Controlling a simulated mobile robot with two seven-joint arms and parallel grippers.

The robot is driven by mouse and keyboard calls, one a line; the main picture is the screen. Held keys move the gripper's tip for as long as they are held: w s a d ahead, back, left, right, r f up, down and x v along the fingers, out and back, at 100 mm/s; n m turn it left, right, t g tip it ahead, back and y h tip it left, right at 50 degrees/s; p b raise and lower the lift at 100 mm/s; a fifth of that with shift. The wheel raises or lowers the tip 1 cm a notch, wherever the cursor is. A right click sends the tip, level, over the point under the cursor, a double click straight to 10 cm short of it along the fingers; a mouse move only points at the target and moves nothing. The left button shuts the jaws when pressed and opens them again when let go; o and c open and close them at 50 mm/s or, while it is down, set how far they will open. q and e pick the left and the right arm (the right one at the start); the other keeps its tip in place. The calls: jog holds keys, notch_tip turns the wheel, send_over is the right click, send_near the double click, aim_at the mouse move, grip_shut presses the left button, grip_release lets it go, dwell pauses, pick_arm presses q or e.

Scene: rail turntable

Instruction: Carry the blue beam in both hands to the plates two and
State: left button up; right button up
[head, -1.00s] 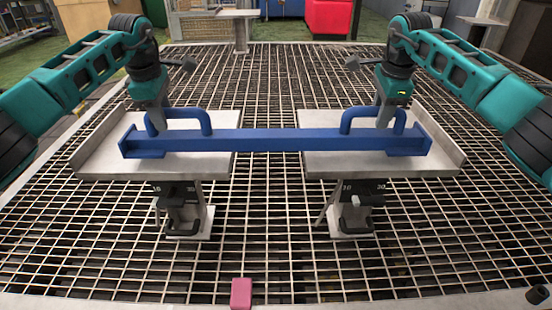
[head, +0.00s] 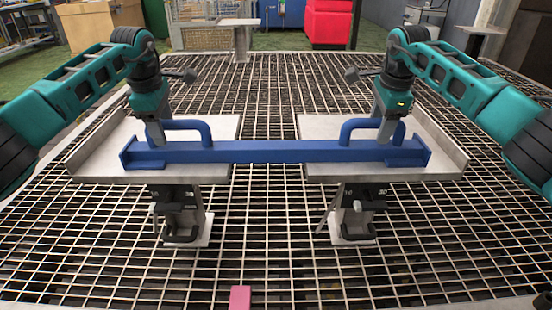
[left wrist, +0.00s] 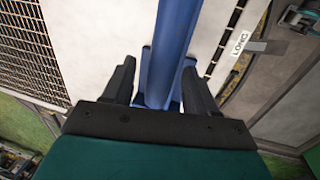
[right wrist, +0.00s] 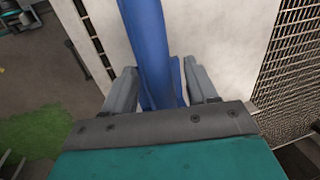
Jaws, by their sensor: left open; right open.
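The blue beam (head: 275,151) lies across two pale plates, the left plate (head: 95,160) and the right plate (head: 440,150), spanning the gap between them. It has an upright loop handle near each end. My left gripper (head: 157,134) is at the left handle (head: 190,124); in the left wrist view its open fingers (left wrist: 158,85) stand either side of a blue bar (left wrist: 168,50). My right gripper (head: 386,130) is at the right handle (head: 357,124); in the right wrist view its open fingers (right wrist: 162,88) stand either side of a blue bar (right wrist: 150,45). Finger contact cannot be told.
Each plate stands on a post with a dark clamp, left (head: 178,200) and right (head: 358,200), above a metal grating floor (head: 270,220). A pink block (head: 240,298) is at the front edge. A small pale table (head: 238,23) stands behind. The grating between the posts is clear.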

jog(key=shift+r, duration=0.2)
pick_arm(q)
notch_tip(320, 180, up, 12)
jog(key=s, duration=0.2)
jog(key=shift+s+f, duration=0.15)
jog(key=shift+s, duration=0.05)
pick_arm(e)
notch_tip(320, 180, up, 11)
jog(key=s, duration=0.2)
jog(key=shift+s+r, duration=0.2)
